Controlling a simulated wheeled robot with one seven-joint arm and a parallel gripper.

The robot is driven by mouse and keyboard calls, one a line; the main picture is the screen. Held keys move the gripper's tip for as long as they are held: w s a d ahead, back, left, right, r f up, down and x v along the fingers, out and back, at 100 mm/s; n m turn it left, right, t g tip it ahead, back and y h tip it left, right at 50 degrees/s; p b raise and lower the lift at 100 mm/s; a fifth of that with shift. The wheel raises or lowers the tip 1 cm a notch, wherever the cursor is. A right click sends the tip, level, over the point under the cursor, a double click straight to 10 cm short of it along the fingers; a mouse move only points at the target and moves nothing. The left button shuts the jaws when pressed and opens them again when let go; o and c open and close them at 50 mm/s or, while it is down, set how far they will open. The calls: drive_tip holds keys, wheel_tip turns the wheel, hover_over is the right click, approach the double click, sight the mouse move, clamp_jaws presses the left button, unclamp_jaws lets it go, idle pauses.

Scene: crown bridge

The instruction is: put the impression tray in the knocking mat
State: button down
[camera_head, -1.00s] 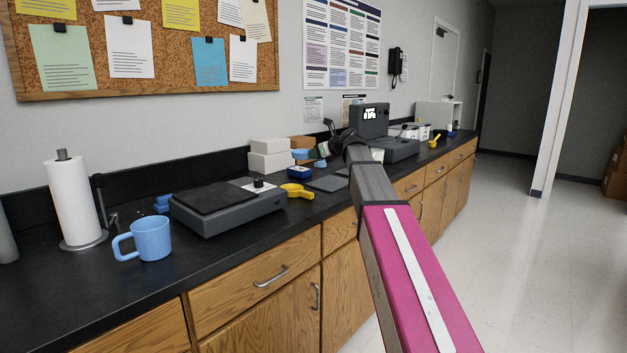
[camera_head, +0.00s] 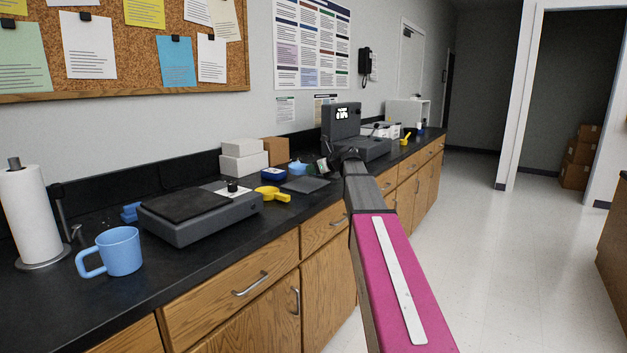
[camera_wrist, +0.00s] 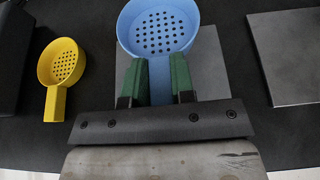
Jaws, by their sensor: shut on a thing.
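The blue impression tray (camera_wrist: 158,30), a round perforated cup with a handle, is in my gripper (camera_wrist: 160,82). The green finger pads are shut on its handle. In the head view the blue tray (camera_head: 298,167) shows just left of my gripper (camera_head: 324,167), which is partly hidden by my arm. The knocking mat (camera_wrist: 213,72) is a flat grey square below the tray in the wrist view, partly covered by it. In the head view the mat (camera_head: 306,185) lies on the black counter. I cannot tell whether the tray touches the mat.
A yellow perforated tray (camera_wrist: 62,66) lies left of the mat. A dark grey flat-topped device (camera_head: 200,215) stands further left, near a blue mug (camera_head: 120,252). White boxes (camera_head: 243,158) and a dark blue box (camera_head: 273,174) stand behind. A grey device (camera_wrist: 290,60) stands to the right.

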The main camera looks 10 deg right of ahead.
sight(314, 185)
drive_tip(key=shift+f, duration=2.05)
drive_tip(key=shift+f, duration=0.1)
drive_tip(key=c, duration=1)
unclamp_jaws()
drive_tip(key=shift+o, duration=0.2)
drive_tip(key=v, duration=1.2)
